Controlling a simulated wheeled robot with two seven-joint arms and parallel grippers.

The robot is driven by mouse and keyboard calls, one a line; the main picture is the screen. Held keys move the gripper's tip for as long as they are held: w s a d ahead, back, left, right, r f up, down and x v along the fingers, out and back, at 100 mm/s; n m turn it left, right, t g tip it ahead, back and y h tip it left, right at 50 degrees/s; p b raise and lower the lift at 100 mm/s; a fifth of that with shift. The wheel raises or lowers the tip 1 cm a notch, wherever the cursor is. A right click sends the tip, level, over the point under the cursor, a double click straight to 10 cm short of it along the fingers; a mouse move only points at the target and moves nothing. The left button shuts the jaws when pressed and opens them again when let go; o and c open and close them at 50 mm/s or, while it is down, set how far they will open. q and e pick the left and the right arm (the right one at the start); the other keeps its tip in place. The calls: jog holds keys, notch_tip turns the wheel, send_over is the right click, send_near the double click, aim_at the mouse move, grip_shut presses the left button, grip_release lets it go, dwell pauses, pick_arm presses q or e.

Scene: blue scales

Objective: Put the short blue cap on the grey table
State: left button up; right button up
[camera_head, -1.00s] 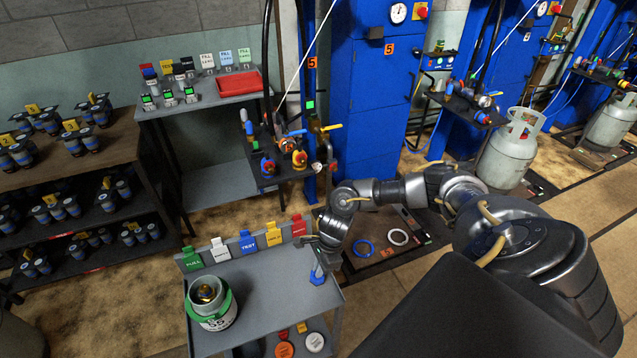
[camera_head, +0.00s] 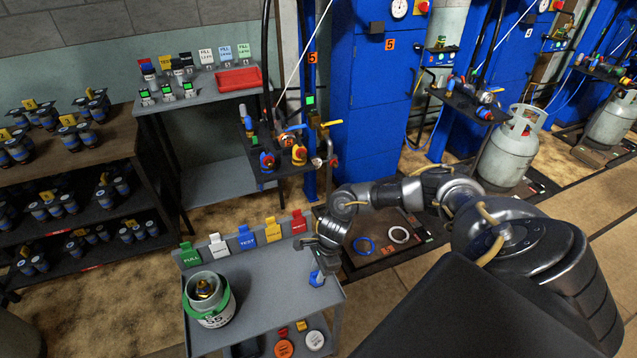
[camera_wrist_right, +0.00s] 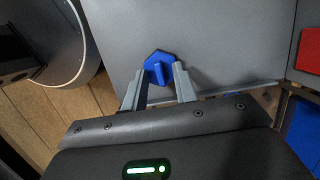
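The short blue cap (camera_head: 317,280) sits near the right edge of the grey cart top (camera_head: 262,285). In the right wrist view the blue cap (camera_wrist_right: 159,67) shows a raised fin in its middle. My right gripper (camera_head: 317,268) is over the cap. In the wrist view its two fingers (camera_wrist_right: 160,78) are apart, one on each side of the cap, with gaps beside the fin; I cannot tell whether they touch the cap's edges. A grey table (camera_head: 200,99) with a red tray stands further back. My left gripper is not in view.
A grey cylinder with a green collar (camera_head: 208,300) stands on the cart's left. Coloured tags (camera_head: 247,238) line its back edge. The cart's middle is clear. The red tray (camera_head: 238,79) and several small labelled items occupy the back table. Dark shelves (camera_head: 75,190) stand left.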

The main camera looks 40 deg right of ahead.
jog(key=shift+r+p, duration=0.25)
jog(key=shift+p, duration=0.05)
jog(key=v, duration=1.1)
jog(key=shift+d+r, duration=0.15)
jog(key=shift+r, duration=0.2)
